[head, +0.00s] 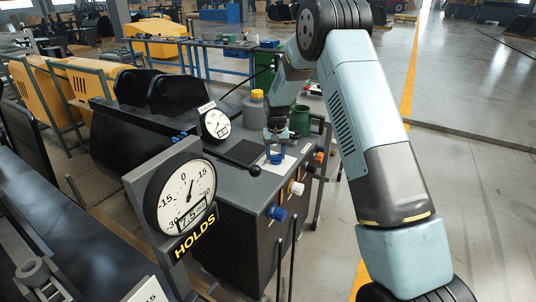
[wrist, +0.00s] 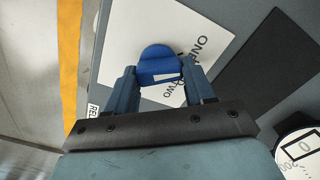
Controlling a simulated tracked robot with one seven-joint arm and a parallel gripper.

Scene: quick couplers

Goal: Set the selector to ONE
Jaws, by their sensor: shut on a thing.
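The selector is a blue knob (wrist: 158,62) on a white plate (wrist: 118,42), lettered ONE and TWO to the right of the knob in the wrist view. A small white patch shows on the knob's lower side, but I cannot tell which label the knob is set to. My gripper (wrist: 161,84) has one finger on each side of the knob and is shut on it. In the head view the blue knob (head: 275,157) sits on top of the dark cabinet, with my gripper (head: 276,138) coming down from above.
A dial marked HOLDS (head: 187,200) stands in front, its display reading about 7.5. A smaller gauge (head: 216,123), a yellow-capped bottle (head: 256,110) and a green cup (head: 300,120) stand near the plate. A black-knobbed lever (head: 254,170) and coloured couplers (head: 296,187) are close by.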

